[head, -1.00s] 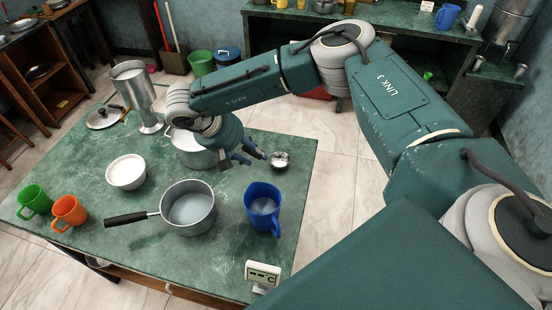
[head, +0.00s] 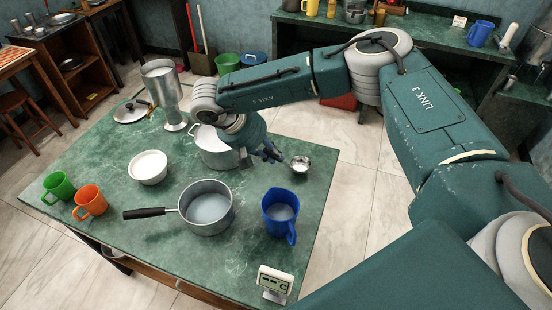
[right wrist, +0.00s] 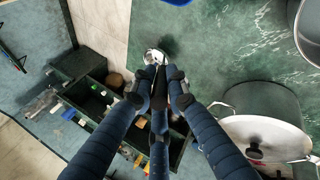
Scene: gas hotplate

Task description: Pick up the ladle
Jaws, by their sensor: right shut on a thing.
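The ladle (head: 300,164) shows as a small round metal bowl near the right edge of the green table. It also shows in the right wrist view (right wrist: 154,57), just beyond my fingertips. My right gripper (head: 264,155) is beside the ladle's bowl, on the side toward the large pot. In the right wrist view its dark fingers (right wrist: 160,86) are drawn together on the ladle. The fingers hide most of its handle. I cannot tell whether the ladle touches the table. My left gripper is not in view.
A large pot (head: 216,150) stands close beside my right gripper. A saucepan (head: 207,225), blue jug (head: 280,222), white bowl (head: 148,167), green mug (head: 59,187) and orange mug (head: 90,201) stand nearby. A small display (head: 273,282) is at the front edge.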

